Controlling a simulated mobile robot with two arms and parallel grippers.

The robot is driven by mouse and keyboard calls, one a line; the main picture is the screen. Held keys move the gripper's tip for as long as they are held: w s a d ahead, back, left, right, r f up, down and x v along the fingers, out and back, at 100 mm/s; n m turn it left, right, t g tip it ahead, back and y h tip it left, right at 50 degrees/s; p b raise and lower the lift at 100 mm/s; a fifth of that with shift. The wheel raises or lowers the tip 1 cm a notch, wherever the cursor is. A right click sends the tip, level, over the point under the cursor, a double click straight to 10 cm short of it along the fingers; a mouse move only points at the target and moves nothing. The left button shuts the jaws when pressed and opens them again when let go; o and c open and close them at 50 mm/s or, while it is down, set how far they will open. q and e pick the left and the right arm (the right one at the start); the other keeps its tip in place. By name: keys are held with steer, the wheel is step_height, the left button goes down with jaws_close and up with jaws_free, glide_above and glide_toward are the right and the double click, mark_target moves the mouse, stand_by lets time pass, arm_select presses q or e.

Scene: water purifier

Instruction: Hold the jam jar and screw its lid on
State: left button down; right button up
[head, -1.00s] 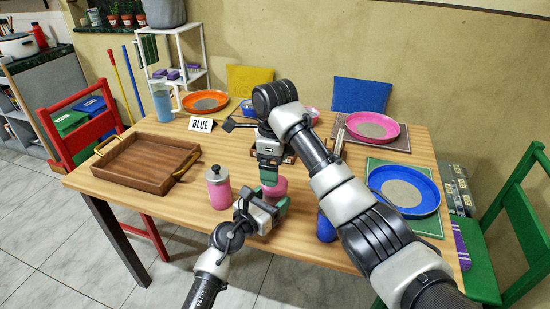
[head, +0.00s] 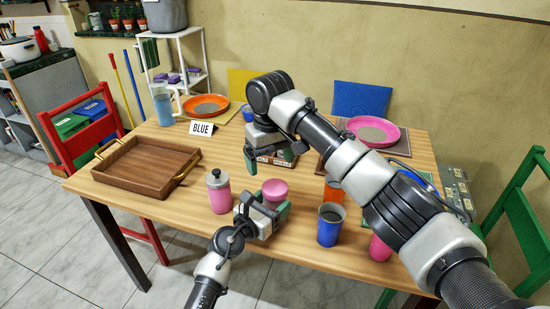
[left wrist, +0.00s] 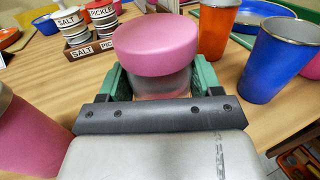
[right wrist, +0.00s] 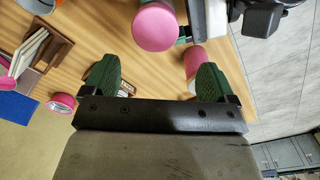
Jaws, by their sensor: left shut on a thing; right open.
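The jam jar is a short clear jar with a wide pink lid (head: 273,189) on top, near the table's front edge. My left gripper (head: 264,214) is shut around the jar's body, with a green finger on each side. My right gripper (head: 271,154) is open and empty, above and behind the jar, apart from the lid. In the right wrist view the lid (right wrist: 155,27) shows beyond my open fingers (right wrist: 157,80).
A pink bottle (head: 219,196) stands close left of the jar. A blue cup (head: 330,228) and an orange cup (head: 334,188) stand to its right. A wooden tray (head: 146,196) lies at left. A condiment caddy (left wrist: 90,46) is behind.

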mark_target(275, 186)
steer(key=n, duration=0.7)
steer(key=shift+d+r, duration=0.1)
steer(key=shift+d, duration=0.15)
steer(key=n, duration=0.6)
steer(key=shift+d, duration=0.25)
steer(key=shift+f, duration=4)
